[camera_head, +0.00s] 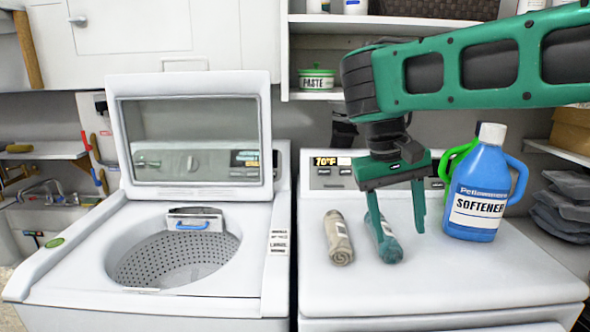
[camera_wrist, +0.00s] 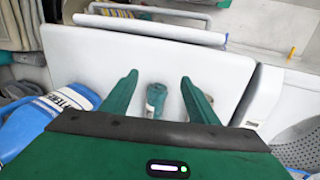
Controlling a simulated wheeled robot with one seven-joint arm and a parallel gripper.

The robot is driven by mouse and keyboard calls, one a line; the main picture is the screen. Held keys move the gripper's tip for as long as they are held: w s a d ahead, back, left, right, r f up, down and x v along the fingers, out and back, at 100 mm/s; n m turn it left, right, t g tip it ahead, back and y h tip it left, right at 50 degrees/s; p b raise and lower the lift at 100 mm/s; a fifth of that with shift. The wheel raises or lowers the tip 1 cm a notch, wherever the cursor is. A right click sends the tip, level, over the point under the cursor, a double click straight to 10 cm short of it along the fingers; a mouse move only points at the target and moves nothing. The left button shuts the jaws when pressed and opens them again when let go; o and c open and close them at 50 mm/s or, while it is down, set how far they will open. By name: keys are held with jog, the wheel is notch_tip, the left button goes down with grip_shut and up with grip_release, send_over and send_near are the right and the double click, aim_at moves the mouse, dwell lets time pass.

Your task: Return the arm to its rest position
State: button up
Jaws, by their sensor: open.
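My gripper (camera_head: 400,238) is open and hangs from the green arm, fingers pointing down over the white machine top on the right. A teal rolled cloth (camera_head: 389,244) lies on that top near the left finger, which partly covers it. In the wrist view my gripper (camera_wrist: 158,76) has its fingers spread, and the teal roll (camera_wrist: 156,101) shows in the gap between them. Nothing is held. I cannot tell whether a finger touches the roll.
A beige rolled cloth (camera_head: 338,238) lies left of the teal roll. A blue softener jug (camera_head: 479,195) stands close at right, with a green container (camera_head: 452,160) behind it. The washer (camera_head: 70,250) at left has its lid up. A shelf (camera_head: 385,20) is behind the arm.

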jog(key=s+d+f+m, duration=0.25)
jog(key=s+d, duration=0.25)
jog(key=d, duration=0.4)
jog(key=s+d+f+m, duration=0.1)
jog(key=s+d+f, duration=0.25)
jog(key=d, duration=0.55)
jog(key=s+d+f+m+y, duration=0.1)
jog(key=s+f, duration=0.2)
jog(key=s, duration=0.3)
jog(key=s+d+f+m+y, duration=0.2)
jog(key=s+f, duration=0.2)
jog(key=s, duration=0.3)
jog(key=shift+s, duration=0.2)
jog(key=shift+f, duration=0.1)
